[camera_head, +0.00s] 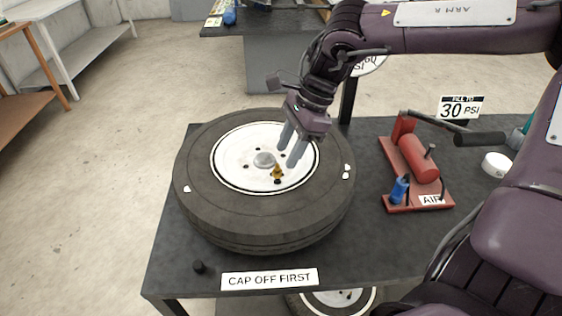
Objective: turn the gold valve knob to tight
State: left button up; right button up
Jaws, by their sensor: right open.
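The gold valve knob (277,171) stands on the white wheel disc (232,168) of a black tyre (220,215) that lies flat on the dark table. The knob is small, so I cannot read how far it is turned. My right gripper (289,151) reaches in from the upper right. Its two grey fingers are spread apart and point down, with nothing between them. The fingertips are just above and beside the knob, apart from it as far as I can see. My left gripper is not in view.
A red foot pump (418,158) with a blue part (398,190) stands on the table at right. A small black cap (198,266) lies near the front left edge, beside the "CAP OFF FIRST" sign (269,278). A white round item (496,164) sits at far right.

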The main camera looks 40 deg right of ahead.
aim_at(281, 173)
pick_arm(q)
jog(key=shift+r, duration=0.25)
pick_arm(e)
jog(key=shift+x, duration=2.15)
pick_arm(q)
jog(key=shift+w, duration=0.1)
pick_arm(e)
jog(key=shift+w, duration=0.1)
jog(key=shift+c, duration=0.2)
